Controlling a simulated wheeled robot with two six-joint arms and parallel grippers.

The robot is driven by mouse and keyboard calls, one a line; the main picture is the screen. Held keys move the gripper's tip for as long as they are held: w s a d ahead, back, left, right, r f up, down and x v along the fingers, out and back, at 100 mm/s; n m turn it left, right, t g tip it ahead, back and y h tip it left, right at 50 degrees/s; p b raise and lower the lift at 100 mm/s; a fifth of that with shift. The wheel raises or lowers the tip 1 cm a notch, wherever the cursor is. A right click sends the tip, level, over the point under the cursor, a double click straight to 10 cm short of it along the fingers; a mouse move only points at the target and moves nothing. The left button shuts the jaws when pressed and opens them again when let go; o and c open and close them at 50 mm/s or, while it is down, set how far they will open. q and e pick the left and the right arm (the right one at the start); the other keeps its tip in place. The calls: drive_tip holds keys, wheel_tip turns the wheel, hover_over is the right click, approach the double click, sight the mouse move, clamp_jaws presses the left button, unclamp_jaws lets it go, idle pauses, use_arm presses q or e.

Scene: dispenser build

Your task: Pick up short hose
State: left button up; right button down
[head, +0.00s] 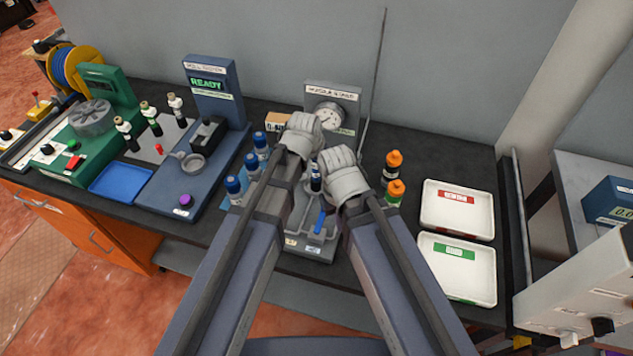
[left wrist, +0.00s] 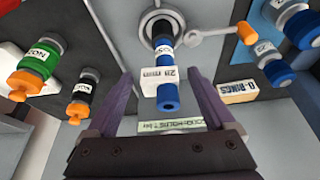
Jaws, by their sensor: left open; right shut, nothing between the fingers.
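I cannot tell for sure which thing is the short hose. A small blue strip (head: 320,222) lies on the grey fixture in the middle of the bench. In the left wrist view a blue and black cylinder (left wrist: 168,92) with a white tag shows between the fingers, clear of both. My left gripper (left wrist: 158,82) is open and empty; in the head view it (head: 303,132) is over the middle of the bench, near the gauge. My right gripper (head: 338,168) is shut and empty just right of it. The arms hide part of the fixture.
The gauge stand (head: 345,97) stands behind the grippers. White trays (head: 457,283) lie at the right. The READY station (head: 212,88) and blue tray (head: 120,184) are at left.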

use_arm(q)
drive_tip(key=shift+x, duration=0.8)
drive_tip(key=shift+r, duration=0.1)
drive_tip(key=shift+s, duration=0.1)
drive_tip(key=shift+c, duration=0.5)
clamp_jaws()
